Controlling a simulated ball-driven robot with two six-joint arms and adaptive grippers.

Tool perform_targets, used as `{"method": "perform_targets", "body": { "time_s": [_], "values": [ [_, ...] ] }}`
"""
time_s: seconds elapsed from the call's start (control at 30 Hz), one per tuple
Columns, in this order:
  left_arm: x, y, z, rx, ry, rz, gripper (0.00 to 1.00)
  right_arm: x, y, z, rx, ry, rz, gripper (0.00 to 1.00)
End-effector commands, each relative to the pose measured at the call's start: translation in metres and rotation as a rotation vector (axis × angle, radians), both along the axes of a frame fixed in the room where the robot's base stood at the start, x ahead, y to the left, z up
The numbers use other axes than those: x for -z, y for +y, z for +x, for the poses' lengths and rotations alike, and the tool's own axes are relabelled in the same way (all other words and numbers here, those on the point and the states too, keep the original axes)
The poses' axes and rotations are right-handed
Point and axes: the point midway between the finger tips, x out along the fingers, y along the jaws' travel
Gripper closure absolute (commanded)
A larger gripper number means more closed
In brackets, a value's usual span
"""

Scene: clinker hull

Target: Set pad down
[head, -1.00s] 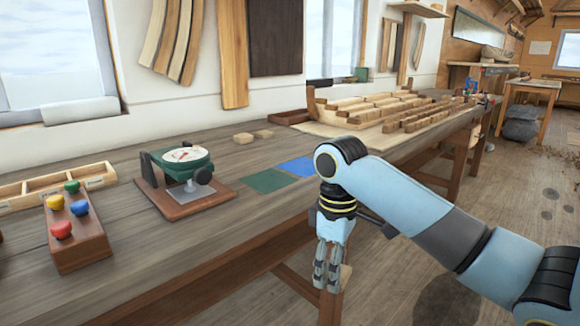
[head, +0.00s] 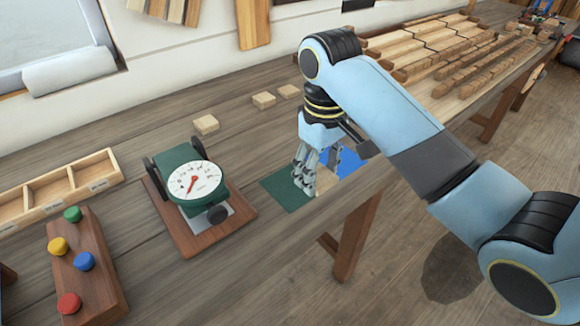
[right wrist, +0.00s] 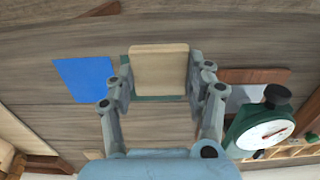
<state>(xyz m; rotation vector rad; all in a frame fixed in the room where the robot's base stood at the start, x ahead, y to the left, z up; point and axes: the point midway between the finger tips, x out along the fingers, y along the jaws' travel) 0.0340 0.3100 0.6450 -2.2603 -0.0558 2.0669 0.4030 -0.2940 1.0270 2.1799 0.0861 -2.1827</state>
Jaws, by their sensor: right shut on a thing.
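My right gripper (head: 308,183) is shut on a pale wooden pad (right wrist: 158,70), seen between its fingers in the right wrist view. In the head view the pad (head: 325,180) shows partly behind the fingers. The gripper is over the right part of the green square (head: 283,191) on the bench. In the right wrist view the pad hides most of that square. I cannot tell whether the pad touches the bench. The blue square (head: 348,160) lies just beyond, partly hidden by my gripper; it shows clear in the wrist view (right wrist: 85,78). My left gripper is not in view.
A green dial scale (head: 195,180) on a brown board stands left of the green square. Small wooden blocks (head: 206,124) lie behind it. A rack with coloured knobs (head: 85,262) and a divided tray (head: 60,190) are at left. The bench's front edge runs close by my gripper.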

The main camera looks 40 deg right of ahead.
Motion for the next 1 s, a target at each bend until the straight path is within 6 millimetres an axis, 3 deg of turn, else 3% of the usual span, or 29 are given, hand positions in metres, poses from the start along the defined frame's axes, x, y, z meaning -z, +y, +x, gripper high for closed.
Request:
{"method": "perform_targets", "body": {
  "time_s": [0.2,0.4,0.57,0.8,1.0],
  "values": [
    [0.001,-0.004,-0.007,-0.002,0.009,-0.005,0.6,0.032,-0.005,0.055,0.001,0.001,0.002,0.7],
    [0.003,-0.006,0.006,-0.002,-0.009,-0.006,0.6,0.052,-0.009,0.086,0.0,0.0,0.0,0.7],
    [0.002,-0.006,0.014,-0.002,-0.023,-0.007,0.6,0.06,-0.01,0.092,-0.001,0.001,0.0,0.7],
    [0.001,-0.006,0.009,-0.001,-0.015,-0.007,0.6,0.093,-0.01,0.092,-0.002,0.001,0.001,0.7],
    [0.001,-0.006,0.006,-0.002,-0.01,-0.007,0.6,0.096,-0.01,0.092,-0.002,-0.001,0.0,0.7]
  ]
}}
